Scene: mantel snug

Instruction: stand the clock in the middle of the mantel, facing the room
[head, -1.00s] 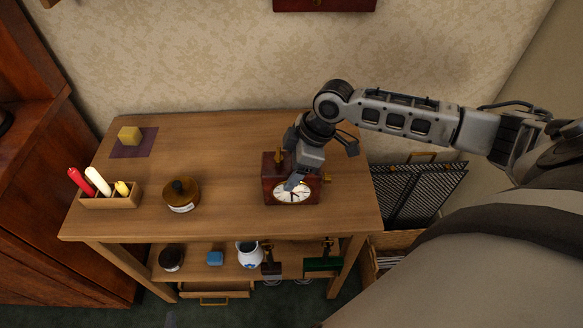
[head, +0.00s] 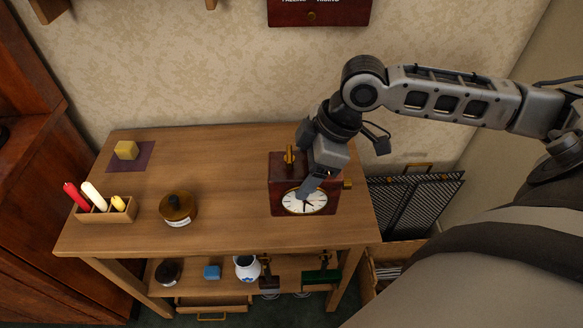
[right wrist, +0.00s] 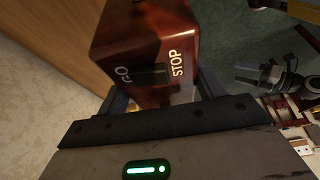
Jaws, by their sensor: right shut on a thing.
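The clock (head: 282,170) is a red-brown wooden box with a white round dial (head: 304,203) facing the near side, a brass piece on top and a brass knob on its right side. My right gripper (head: 308,186) is shut on the clock from above and seems to hold it a little above the wooden table. In the right wrist view, the clock (right wrist: 140,40) sits between the fingers, its face marked "GO" and "STOP" towards the camera. I cannot make out the mantel.
The table (head: 230,150) also bears a candle box (head: 108,214), a round brown pot (head: 178,208) and a yellow block (head: 126,150) on a dark mat. A lower shelf holds a white jug (head: 247,267). A dark red wall box (head: 320,12) hangs above. The table's middle is clear.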

